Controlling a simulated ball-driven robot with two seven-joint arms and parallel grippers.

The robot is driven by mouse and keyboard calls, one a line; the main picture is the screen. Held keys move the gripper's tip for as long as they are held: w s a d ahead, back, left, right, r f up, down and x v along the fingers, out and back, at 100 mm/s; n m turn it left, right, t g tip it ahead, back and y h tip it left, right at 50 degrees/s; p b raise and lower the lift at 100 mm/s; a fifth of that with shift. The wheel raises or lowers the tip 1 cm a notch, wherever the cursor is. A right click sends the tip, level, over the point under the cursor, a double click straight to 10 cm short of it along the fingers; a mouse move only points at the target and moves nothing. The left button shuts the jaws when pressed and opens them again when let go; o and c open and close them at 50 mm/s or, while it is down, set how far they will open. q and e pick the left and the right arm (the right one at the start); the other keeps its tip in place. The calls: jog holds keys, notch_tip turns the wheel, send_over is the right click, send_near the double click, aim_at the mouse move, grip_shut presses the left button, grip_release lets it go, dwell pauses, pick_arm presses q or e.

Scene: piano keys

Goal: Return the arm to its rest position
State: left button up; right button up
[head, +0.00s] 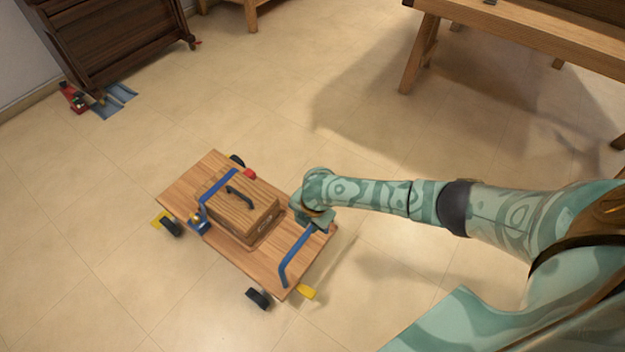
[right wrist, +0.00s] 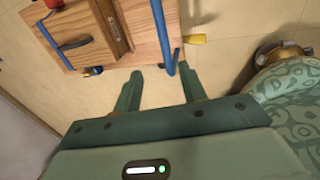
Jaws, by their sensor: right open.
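My right arm (head: 370,197) reaches in from the right, over the near right end of a wooden cart (head: 180,185). My right gripper (head: 316,222) points down beside a blue bar (head: 298,257) at that end. In the right wrist view the two green fingers of the gripper (right wrist: 159,68) are apart. The blue bar (right wrist: 161,30) runs toward the gap between them, closer to the right finger; contact cannot be told. Nothing is held. My left gripper is not in view.
A wooden box (head: 247,212) with a dark handle sits on the cart under a blue strap (head: 219,183). A wooden bench (head: 530,36) stands at the upper right and a dark piano (head: 115,45) at the upper left. Open tiled floor (head: 250,110) lies between.

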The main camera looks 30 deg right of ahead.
jog(key=shift+s+d+r, duration=0.1)
jog(key=shift+s+r, duration=0.05)
jog(key=shift+r, duration=0.5)
